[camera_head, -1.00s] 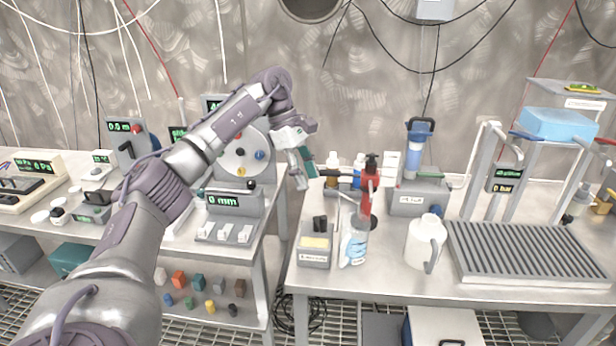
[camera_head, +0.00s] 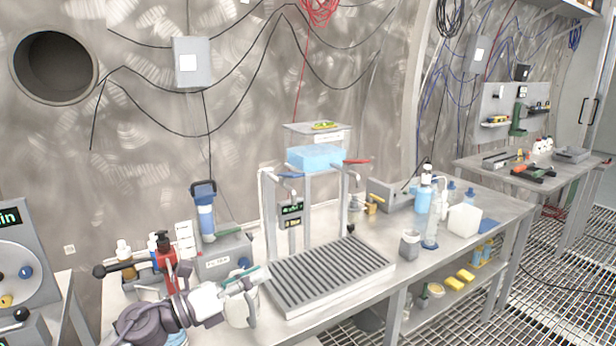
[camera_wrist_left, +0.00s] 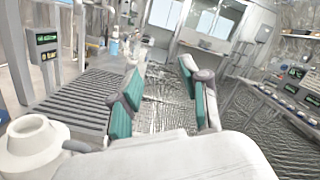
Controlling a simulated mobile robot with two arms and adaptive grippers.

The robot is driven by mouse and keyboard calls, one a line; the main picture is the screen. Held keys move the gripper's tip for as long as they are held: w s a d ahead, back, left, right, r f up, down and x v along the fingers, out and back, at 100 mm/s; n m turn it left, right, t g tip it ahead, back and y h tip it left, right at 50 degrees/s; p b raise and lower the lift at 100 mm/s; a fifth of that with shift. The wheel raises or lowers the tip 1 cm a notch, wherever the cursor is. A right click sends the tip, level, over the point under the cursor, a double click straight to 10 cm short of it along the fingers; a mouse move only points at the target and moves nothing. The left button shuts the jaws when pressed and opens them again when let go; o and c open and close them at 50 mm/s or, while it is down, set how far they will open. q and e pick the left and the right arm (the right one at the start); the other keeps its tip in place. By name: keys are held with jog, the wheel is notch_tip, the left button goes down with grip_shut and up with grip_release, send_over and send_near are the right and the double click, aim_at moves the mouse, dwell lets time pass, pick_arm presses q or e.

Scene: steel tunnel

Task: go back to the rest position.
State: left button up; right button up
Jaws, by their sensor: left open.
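My left gripper (camera_head: 245,282) comes in at the lower left of the head view, in front of the white jug (camera_head: 240,308), which it partly hides. In the left wrist view its two teal-padded fingers (camera_wrist_left: 160,95) stand apart with nothing between them. The white jug (camera_wrist_left: 35,148) shows at the lower left of that view, beside the fingers. My right gripper is in neither view.
The steel bench carries a grey ribbed drain tray (camera_head: 330,275), a blue tank (camera_head: 316,157) on a stand, a filter unit (camera_head: 222,250), a red bottle (camera_head: 166,258) and a white canister (camera_head: 464,220). Another bench (camera_head: 540,178) stands far right. Grated floor (camera_head: 530,285) is open at right.

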pick_arm(q)
jog(key=s+a+f+n+t+y, duration=0.1)
jog(key=s+a+f+n+y, duration=0.25)
jog(key=f+n+y, duration=0.45)
jog(key=s+a+f+n+t+y, duration=0.1)
jog(key=s+a+f+n+y, duration=0.25)
jog(key=n, duration=0.95)
jog(key=s+a+f+n+t+y, duration=0.25)
jog(key=s+f+n+y, duration=0.2)
jog(key=n, duration=0.55)
jog(key=s+f+n+g, duration=0.4)
jog(key=s+f+g, duration=0.2)
jog(key=s, duration=0.6)
jog(key=s+f+n+g, duration=0.4)
jog(key=s+f+g, duration=0.15)
jog(key=s, duration=0.65)
notch_tip(320, 180, down, 27)
jog(key=s+g, duration=0.1)
jog(key=s+a+f, duration=0.1)
jog(key=s+f, duration=0.6)
jog(key=s, duration=0.1)
jog(key=s+a+f+g, duration=0.1)
jog(key=s+a+f, duration=0.1)
jog(key=s+f, duration=0.6)
jog(key=shift+s+a+g, duration=0.15)
jog(key=shift+a+g, duration=0.1)
jog(key=shift+g, duration=0.05)
